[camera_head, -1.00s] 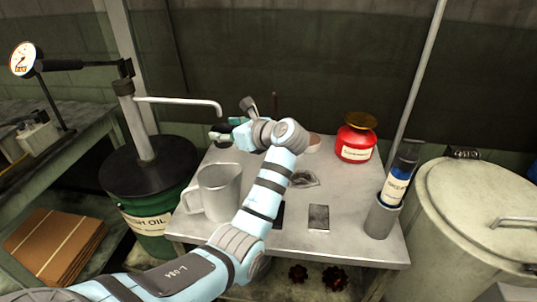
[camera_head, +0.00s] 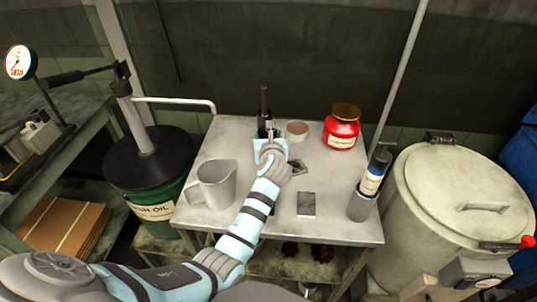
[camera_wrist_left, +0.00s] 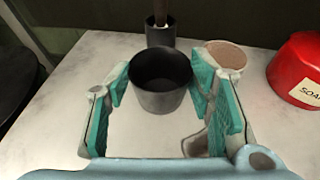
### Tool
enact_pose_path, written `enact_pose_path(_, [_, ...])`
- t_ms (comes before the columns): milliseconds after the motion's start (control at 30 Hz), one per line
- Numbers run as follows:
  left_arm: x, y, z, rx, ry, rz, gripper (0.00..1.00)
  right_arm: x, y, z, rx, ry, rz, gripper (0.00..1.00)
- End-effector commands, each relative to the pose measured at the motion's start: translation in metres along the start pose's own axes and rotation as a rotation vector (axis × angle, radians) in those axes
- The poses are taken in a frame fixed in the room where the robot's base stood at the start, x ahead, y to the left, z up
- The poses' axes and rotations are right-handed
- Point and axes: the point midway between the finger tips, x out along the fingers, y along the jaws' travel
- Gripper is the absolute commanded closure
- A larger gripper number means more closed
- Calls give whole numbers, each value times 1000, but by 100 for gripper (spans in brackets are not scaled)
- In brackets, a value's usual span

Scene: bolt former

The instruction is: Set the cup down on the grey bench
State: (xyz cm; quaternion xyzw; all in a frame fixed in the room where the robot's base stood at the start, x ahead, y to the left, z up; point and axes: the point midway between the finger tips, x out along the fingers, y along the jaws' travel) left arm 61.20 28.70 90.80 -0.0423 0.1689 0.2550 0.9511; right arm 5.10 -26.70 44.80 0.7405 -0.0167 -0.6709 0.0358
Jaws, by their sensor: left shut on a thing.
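My left gripper (camera_head: 266,138) reaches over the back part of the grey bench (camera_head: 335,185). In the left wrist view its teal-padded fingers (camera_wrist_left: 160,85) are closed on a dark grey, round, open-topped cup (camera_wrist_left: 160,92). The cup is upright and looks empty. It shows at or just above the bench top; I cannot tell whether it touches. In the head view the cup is mostly hidden by the gripper. My right gripper is not in view.
A dark holder with a brown handle (camera_head: 264,103) stands right behind the cup. A beige cup (camera_head: 297,130) and a red jar (camera_head: 341,128) stand to the right. A metal jug (camera_head: 213,184) stands front left. A grey block (camera_head: 306,204) lies near the front.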

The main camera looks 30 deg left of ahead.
Motion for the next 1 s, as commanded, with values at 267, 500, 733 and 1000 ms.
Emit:
enact_pose_path(267, [18,0,-47,-1,1,1,79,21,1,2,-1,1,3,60])
enact_pose_path(500, [19,0,-50,-2,-2,1,79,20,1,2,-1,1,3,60])
enact_pose_path(733, [20,0,-52,-2,-1,2,41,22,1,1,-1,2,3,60])
enact_pose_path(1000, [20,0,-52,-2,-1,2,32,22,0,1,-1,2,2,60])
